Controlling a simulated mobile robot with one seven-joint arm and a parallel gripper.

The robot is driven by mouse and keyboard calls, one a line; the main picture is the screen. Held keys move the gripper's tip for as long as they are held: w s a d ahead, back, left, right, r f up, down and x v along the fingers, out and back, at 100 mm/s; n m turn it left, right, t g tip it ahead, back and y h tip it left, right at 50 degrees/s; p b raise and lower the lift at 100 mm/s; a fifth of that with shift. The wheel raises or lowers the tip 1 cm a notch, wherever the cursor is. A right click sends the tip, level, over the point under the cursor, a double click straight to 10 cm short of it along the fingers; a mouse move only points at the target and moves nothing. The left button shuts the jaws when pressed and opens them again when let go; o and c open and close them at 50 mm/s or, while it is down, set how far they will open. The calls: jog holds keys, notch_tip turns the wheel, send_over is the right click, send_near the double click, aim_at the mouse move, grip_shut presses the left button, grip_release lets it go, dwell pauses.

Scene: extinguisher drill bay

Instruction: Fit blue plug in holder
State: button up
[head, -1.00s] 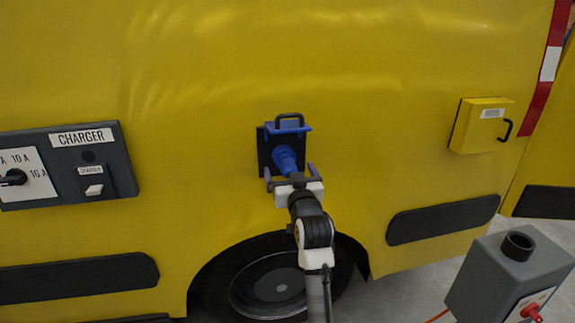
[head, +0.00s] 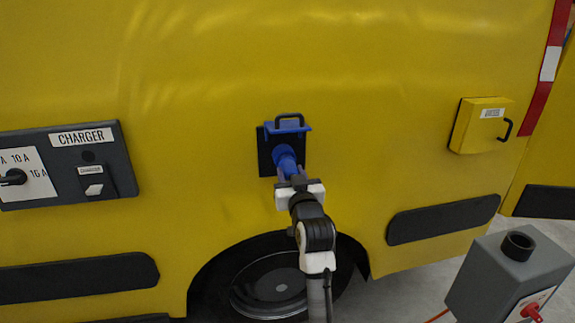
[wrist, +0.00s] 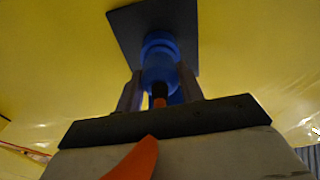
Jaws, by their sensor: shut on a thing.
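The blue plug (head: 286,160) sits in the socket with a dark square plate (head: 266,158) and a raised blue lid (head: 290,126) on the yellow vehicle side. My gripper (head: 293,181) is shut on the plug's rear part from below. In the wrist view, my gripper (wrist: 160,91) has a finger on each side of the blue plug (wrist: 159,62), whose front end meets the plate. An orange cable (wrist: 159,103) runs from the plug's back. A grey box with a black round opening (head: 518,243), which may be the holder, stands at the lower right; the opening looks empty.
A charger panel (head: 62,165) with a knob and a switch is at the left. A small yellow box with a handle (head: 480,125) sticks out at the right. Dark bumper strips (head: 443,218) and a wheel (head: 270,285) lie below. A red knob (head: 532,312) is on the grey box.

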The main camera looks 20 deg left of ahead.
jog(key=shift+v, duration=1.8)
jog(key=shift+s+d, duration=0.1)
jog(key=shift+b+v, duration=0.4)
jog(key=shift+v, duration=1.5)
